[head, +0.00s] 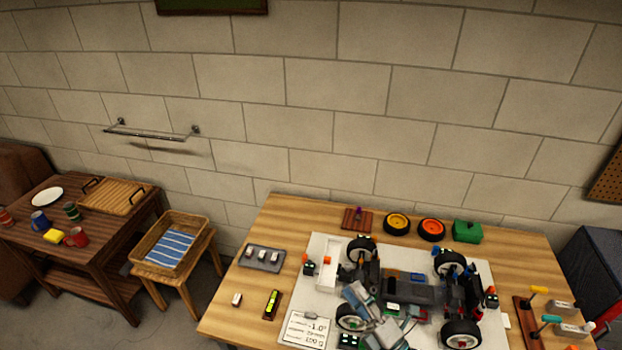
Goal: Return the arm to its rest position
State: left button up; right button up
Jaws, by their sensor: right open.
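My right gripper (358,298) is low in the head view, over the left part of the racecar chassis (412,294). Its grey arm comes in from the bottom edge. The gripper is open, and I see nothing held in it; its fingers are small and hard to make out against the car. The chassis has several black wheels and lies on a light mat (324,243) on the wooden workbench (290,212). My arm hides part of the car's front left area. My left gripper is not in view.
Orange-rimmed wheels (397,224) and a green box (467,231) stand at the bench's back. A side table (92,235) and a basket on a stool (170,243) stand further left.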

jog(key=s+d+f+m+g+h, duration=0.1)
jog(key=d+f+m+h, duration=0.55)
jog(key=f+m, duration=0.2)
jog(key=d+f+m+g+h, duration=0.2)
jog(key=d+f+m+h, duration=0.3)
jog(key=f+m+h, duration=0.4)
jog(key=s+f+m+g+y, duration=0.1)
jog(key=s+f+m+g, duration=0.3)
jog(key=s+f+g, duration=0.5)
jog(key=s+f+m+g+y, duration=0.1)
jog(key=s+f+m+g, duration=0.25)
jog(key=s+f, duration=0.65)
notch_tip(320, 180, down, 15)
jog(key=s, duration=0.3)
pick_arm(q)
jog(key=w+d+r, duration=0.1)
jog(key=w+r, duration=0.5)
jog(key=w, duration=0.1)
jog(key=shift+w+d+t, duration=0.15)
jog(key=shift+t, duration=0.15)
pick_arm(e)
jog(key=s+f, duration=0.3)
jog(key=f, duration=0.4)
jog(key=s+f, duration=0.4)
jog(key=f, duration=0.4)
jog(key=shift+s+d+g+h, duration=0.25)
jog(key=shift+g+h, duration=0.1)
